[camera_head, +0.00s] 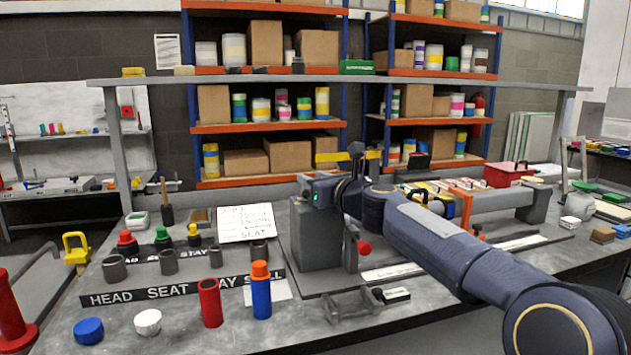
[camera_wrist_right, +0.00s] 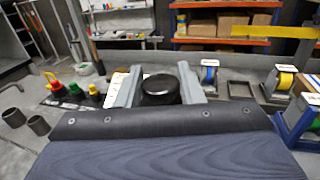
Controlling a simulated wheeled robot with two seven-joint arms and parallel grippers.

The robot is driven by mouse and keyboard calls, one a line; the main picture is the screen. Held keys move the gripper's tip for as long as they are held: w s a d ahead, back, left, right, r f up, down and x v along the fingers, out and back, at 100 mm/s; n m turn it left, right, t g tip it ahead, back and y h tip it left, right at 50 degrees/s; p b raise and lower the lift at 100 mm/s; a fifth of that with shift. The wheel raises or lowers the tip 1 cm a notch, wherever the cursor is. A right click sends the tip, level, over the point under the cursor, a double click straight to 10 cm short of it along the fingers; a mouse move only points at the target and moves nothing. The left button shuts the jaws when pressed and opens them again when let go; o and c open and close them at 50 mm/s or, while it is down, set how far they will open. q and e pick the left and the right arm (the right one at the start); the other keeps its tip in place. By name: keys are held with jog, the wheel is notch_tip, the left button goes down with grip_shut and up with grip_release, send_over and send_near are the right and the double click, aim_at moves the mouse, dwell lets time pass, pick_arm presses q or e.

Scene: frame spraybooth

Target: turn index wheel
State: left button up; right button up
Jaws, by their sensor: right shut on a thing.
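My right gripper (camera_head: 322,190) reaches in from the right over the tall grey block (camera_head: 318,240) on the bench. In the right wrist view its two grey fingers (camera_wrist_right: 160,78) stand on either side of a round black knob (camera_wrist_right: 160,90), which appears to be the index wheel. The gripper is shut on it. In the head view the wheel is hidden by the gripper and wrist, so I cannot tell its angle. My left gripper is not in view.
A lever with a red knob (camera_head: 364,247) is on the near side of the block. A red cylinder (camera_head: 210,303) and a blue cylinder (camera_head: 261,297) with an orange top stand at the front left. A grey overhead shelf (camera_head: 330,79) spans the back. The bench's front middle has bare patches.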

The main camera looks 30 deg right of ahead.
jog(key=shift+y, duration=0.3)
jog(key=shift+d+n+y, duration=0.1)
jog(key=shift+n+y, duration=0.2)
jog(key=shift+n, duration=0.1)
jog(key=n+y, duration=0.1)
jog(key=y+p, duration=0.1)
jog(key=shift+r+n+g+y, duration=0.2)
jog(key=shift+n+g+y, duration=0.1)
jog(key=shift+n+y, duration=0.1)
jog(key=n+g+y+p, duration=0.2)
jog(key=n+y+p, duration=0.1)
jog(key=y+p, duration=0.1)
jog(key=shift+y+p, duration=0.4)
jog(key=shift+p, duration=0.15)
jog(key=shift+f+n+g+y+p, duration=0.15)
jog(key=shift+n+g+y+p, duration=0.55)
jog(key=shift+n+y+p, duration=0.1)
jog(key=o, duration=0.9)
jog(key=shift+o, duration=0.2)
